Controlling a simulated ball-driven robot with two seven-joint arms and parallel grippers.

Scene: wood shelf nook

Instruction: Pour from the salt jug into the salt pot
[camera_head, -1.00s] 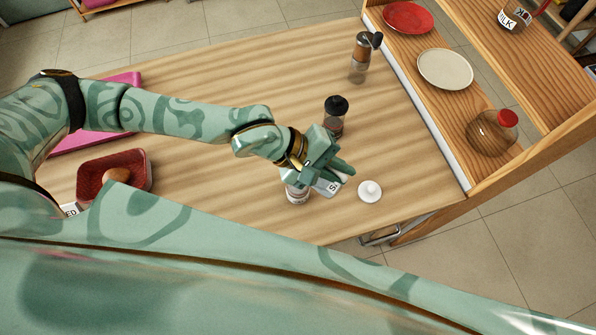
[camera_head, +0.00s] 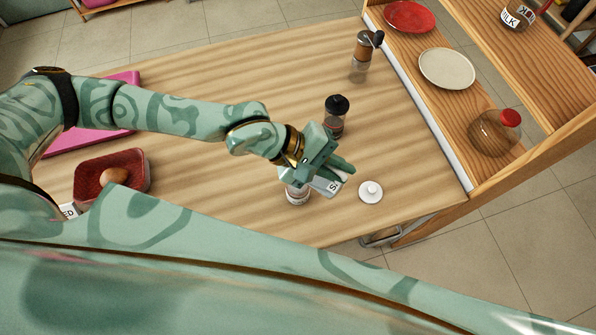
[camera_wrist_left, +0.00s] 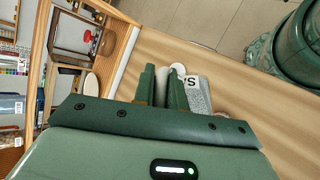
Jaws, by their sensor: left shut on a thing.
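My left gripper (camera_head: 338,170) is shut on the salt jug (camera_head: 329,185), a pale jug with a partly visible label. In the left wrist view the jug (camera_wrist_left: 199,98) shows beside the fingers (camera_wrist_left: 163,92), with a grey speckled side. The salt pot (camera_head: 297,196) stands upright on the table, small and clear-sided, its top partly hidden by the jug and gripper. I cannot see any falling salt. My right gripper is not in view.
A white knobbed lid (camera_head: 370,191) lies right of the pot. A black-topped shaker (camera_head: 336,117) and a grinder (camera_head: 361,60) stand behind. A red tray (camera_head: 140,163) with a brown egg-like item (camera_head: 114,176) is left. The shelf (camera_head: 455,110) holds plates and a red-capped jar (camera_head: 495,133).

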